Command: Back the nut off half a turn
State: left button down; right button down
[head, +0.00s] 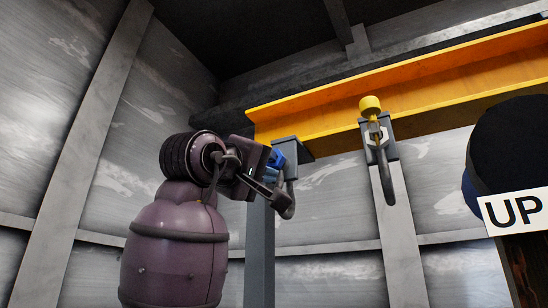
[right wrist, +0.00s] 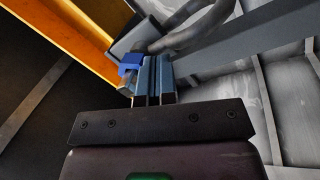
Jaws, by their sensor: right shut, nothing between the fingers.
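My right gripper (head: 268,172) is at the near bracket (head: 292,148) under the yellow beam, beside a blue piece (head: 277,158) and a grey hook (head: 284,203). In the right wrist view its fingers (right wrist: 153,66) are together with nothing between them, and the blue piece (right wrist: 131,64) is close by the left finger's tip. I cannot tell whether they touch. The blue piece may be the nut; its shape is partly hidden. A pale hexagonal nut-like part (head: 383,139) is on a second bracket further right, under a yellow knob (head: 370,105). My left gripper is not in view.
The yellow beam (head: 330,95) runs across the upper right, with a grey post (head: 259,250) below its near end. A second hook (head: 386,182) hangs further right. A dark round thing (head: 512,145) with a white "UP" sign (head: 515,211) is at the right edge.

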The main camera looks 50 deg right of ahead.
jog(key=shift+f, duration=0.1)
jog(key=r+v, duration=0.1)
jog(key=v, duration=0.4)
jog(key=shift+s+a+f, duration=0.2)
jog(key=shift+s+a, duration=0.2)
jog(key=shift+a, duration=0.1)
